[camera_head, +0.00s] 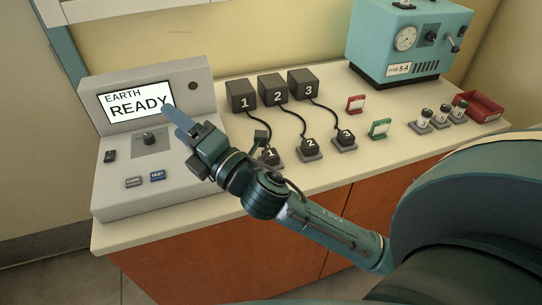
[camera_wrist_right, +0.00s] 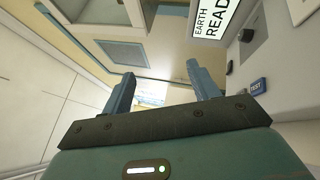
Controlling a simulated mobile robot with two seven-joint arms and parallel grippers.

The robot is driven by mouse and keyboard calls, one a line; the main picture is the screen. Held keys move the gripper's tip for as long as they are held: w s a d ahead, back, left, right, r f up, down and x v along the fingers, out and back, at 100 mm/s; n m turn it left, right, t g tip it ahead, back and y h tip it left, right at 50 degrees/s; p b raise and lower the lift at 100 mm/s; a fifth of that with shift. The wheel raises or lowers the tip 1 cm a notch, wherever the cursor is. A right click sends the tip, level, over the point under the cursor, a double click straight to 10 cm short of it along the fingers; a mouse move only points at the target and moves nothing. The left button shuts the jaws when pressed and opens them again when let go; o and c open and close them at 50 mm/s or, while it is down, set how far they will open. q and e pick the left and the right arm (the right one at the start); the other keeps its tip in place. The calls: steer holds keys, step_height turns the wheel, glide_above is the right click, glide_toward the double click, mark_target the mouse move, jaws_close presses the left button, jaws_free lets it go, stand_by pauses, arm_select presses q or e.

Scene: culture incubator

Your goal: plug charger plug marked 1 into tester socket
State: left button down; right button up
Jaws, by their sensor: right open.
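The charger plug marked 1 (camera_head: 270,155) sits on a small grey holder, with a cord to the black charger block marked 1 (camera_head: 242,96). The grey tester (camera_head: 125,203) stands at the left; its screen (camera_head: 136,104) reads EARTH READY. I cannot make out which fitting is its socket; part of its right side is hidden by my gripper. My right gripper (camera_head: 170,115) is over the tester's right side, left of plug 1, open and empty. Its two blue fingers (camera_wrist_right: 162,86) stand apart in the right wrist view. My left gripper is not in view.
Plugs 2 (camera_head: 309,147) and 3 (camera_head: 345,138) stand right of plug 1, corded to their own blocks. A teal fuse unit (camera_head: 410,42), red and green cards, several small numbered pieces and a red tray (camera_head: 479,106) are farther right. My right arm crosses the counter's front edge.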

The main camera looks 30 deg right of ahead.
steer(key=s+a+r+n+g+y, duration=0.1)
steer(key=a+n+g+y, duration=0.45)
steer(key=n, duration=0.85)
steer(key=s+a+r+n+g+y, duration=0.15)
steer(key=a+n+g+y, duration=0.45)
steer(key=n, duration=0.7)
steer(key=w+d+f+n+g+h, duration=0.2)
steer(key=d+f+n+g+h, duration=0.5)
steer(key=d+f+n+h, duration=0.6)
steer(key=d+r+n+h, duration=0.1)
steer(key=d, duration=0.5)
steer(key=w+d+r+n+h, duration=0.1)
steer(key=d+n+h, duration=0.1)
steer(key=d, duration=0.4)
steer(key=d+r+n+g+h, duration=0.1)
steer(key=d+h, duration=0.1)
steer(key=d, duration=0.4)
steer(key=shift+w+h, duration=0.25)
steer(key=shift+a+f, duration=0.1)
steer(key=shift+f, duration=0.1)
